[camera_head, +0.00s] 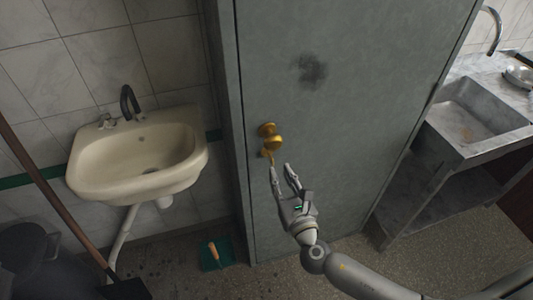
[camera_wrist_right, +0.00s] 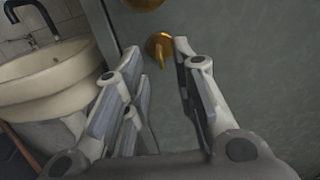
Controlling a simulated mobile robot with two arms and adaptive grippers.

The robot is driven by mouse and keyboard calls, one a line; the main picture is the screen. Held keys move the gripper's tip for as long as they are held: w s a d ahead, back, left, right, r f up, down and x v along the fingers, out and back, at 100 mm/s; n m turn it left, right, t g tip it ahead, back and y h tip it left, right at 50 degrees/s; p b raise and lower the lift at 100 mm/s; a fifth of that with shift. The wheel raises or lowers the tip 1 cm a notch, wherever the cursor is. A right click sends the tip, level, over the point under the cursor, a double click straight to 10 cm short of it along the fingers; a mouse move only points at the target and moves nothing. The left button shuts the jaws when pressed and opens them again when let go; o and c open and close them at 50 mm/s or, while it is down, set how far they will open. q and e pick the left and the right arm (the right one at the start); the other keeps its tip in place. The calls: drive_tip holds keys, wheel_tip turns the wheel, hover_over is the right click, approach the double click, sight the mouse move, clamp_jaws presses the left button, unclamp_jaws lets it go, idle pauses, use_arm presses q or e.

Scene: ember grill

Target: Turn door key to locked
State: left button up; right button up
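The grey-green door (camera_head: 330,110) is upright and looks closed. A brass knob (camera_head: 272,135) sits near its left edge. Just below the knob is the brass key (camera_head: 268,156) at its round plate. In the right wrist view the key (camera_wrist_right: 159,50) hangs from the plate, pointing down, with the lower part of the knob (camera_wrist_right: 143,3) above it. My right gripper (camera_head: 281,168) is open and empty, just below and right of the key. In the wrist view the spread fingers (camera_wrist_right: 160,65) stand either side of the key, apart from it. My left gripper is not in view.
A cream washbasin (camera_head: 140,155) with a dark tap is on the tiled wall left of the door. A shovel (camera_head: 125,288) and a small green dustpan (camera_head: 215,253) are on the floor. A grey stone sink (camera_head: 455,125) stands at the right.

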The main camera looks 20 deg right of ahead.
sight(272, 160)
drive_tip(key=shift+w+a+p, duration=0.15)
drive_tip(key=shift+w+p, duration=0.15)
drive_tip(key=shift+w, duration=1.8)
drive_tip(key=shift+w+a+p, duration=0.1)
drive_tip(key=shift+w+p, duration=0.2)
drive_tip(key=shift+w, duration=1.8)
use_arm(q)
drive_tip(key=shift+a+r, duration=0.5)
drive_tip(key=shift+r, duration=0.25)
use_arm(e)
drive_tip(key=c, duration=0.4)
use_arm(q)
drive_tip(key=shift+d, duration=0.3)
use_arm(e)
clamp_jaws()
